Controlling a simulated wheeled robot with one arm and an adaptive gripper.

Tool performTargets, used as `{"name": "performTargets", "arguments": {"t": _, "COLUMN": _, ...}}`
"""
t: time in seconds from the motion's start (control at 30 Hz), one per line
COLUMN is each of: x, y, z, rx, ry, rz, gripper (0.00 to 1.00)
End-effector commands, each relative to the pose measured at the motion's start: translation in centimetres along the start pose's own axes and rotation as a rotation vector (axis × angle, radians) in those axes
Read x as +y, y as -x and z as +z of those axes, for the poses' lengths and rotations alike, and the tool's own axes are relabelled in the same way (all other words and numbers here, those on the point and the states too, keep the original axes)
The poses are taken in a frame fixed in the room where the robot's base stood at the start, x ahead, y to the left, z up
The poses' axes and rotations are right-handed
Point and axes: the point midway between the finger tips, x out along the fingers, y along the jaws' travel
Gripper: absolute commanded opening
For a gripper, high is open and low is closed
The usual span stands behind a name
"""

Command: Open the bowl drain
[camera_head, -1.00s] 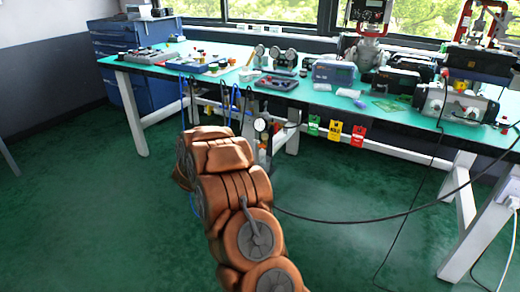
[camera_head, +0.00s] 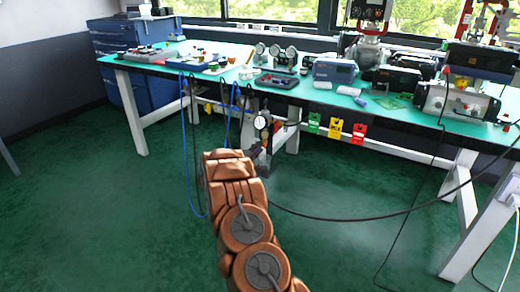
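A small unit with a round white-faced gauge (camera_head: 261,123) hangs under the front edge of the bench, left of the coloured tags. Its lower part, where a bowl and drain could be, is hidden or too small to make out. My orange-brown arm reaches up from the bottom of the view towards it. A dark shape at the arm's far end, just below the gauge, looks like my gripper (camera_head: 260,161). Its fingers cannot be made out, and I cannot tell whether it touches the unit.
The green-topped bench (camera_head: 230,80) carries gauges, boxes and a valve actuator (camera_head: 456,102). Blue and black hoses (camera_head: 187,130) hang at its left front. Green, yellow and red tags (camera_head: 336,128) hang to the right. A black cable (camera_head: 380,218) crosses the open floor at right.

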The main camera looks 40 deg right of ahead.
Motion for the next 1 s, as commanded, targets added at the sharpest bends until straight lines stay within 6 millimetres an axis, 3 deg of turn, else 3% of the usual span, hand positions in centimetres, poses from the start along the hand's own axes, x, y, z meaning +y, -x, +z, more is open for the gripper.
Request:
{"name": "performTargets", "arguments": {"t": 0.23, "x": -0.2, "y": -2.0, "z": 0.0, "rx": 0.001, "ry": 0.000, "rz": -0.003, "gripper": 0.21}}
{"name": "performTargets", "arguments": {"t": 0.6, "x": -0.1, "y": -2.4, "z": 0.0, "rx": 0.002, "ry": 0.001, "rz": -0.003, "gripper": 0.21}}
{"name": "performTargets", "arguments": {"t": 0.8, "x": -0.1, "y": -2.4, "z": 0.0, "rx": 0.002, "ry": 0.001, "rz": -0.003, "gripper": 0.00}}
{"name": "performTargets", "arguments": {"t": 1.0, "x": -0.1, "y": -2.3, "z": -0.1, "rx": 0.002, "ry": 0.001, "rz": -0.003, "gripper": 0.00}}
